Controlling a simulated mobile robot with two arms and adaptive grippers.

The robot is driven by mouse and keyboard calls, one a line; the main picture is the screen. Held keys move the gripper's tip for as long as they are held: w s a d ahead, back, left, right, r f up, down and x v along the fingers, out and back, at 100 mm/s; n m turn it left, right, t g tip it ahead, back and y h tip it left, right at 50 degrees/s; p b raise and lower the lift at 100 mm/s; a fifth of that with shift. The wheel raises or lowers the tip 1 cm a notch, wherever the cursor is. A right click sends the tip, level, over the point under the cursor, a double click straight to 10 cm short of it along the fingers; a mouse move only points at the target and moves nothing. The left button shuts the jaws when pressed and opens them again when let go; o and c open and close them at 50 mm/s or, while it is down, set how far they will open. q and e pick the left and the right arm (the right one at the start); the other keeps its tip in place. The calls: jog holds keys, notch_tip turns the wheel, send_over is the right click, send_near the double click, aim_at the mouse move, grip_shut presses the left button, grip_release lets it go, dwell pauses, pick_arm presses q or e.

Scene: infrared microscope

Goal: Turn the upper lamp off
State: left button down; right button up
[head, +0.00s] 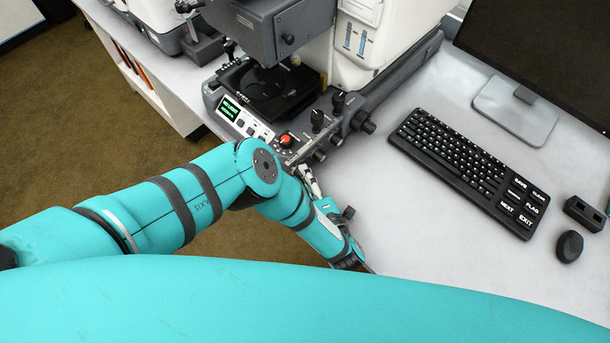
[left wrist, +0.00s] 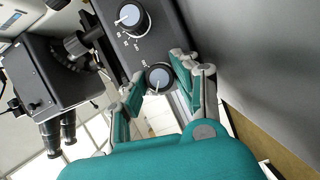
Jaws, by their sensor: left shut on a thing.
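The microscope (head: 345,85) stands at the back of the bench, with dials on its dark base. My left gripper (head: 309,178) reaches its front edge, partly hidden by my arm. In the left wrist view, its fingers (left wrist: 158,78) are on either side of a round dark dial with a grey face (left wrist: 159,77), and are shut on it. A second similar dial (left wrist: 128,16), with a white pointer line, sits above it, free. The labels are too small to read, so I cannot tell which dial belongs to the upper lamp. My right gripper is out of view.
A red knob (head: 287,140) and a lit green display (head: 230,108) are on the microscope's front. A keyboard (head: 465,172), monitor stand (head: 515,108) and mouse (head: 569,246) lie to the right. The eyepieces (left wrist: 59,132) show in the wrist view. Bench before the keyboard is clear.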

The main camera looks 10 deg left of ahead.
pick_arm(q)
jog(key=c, duration=1)
grip_release()
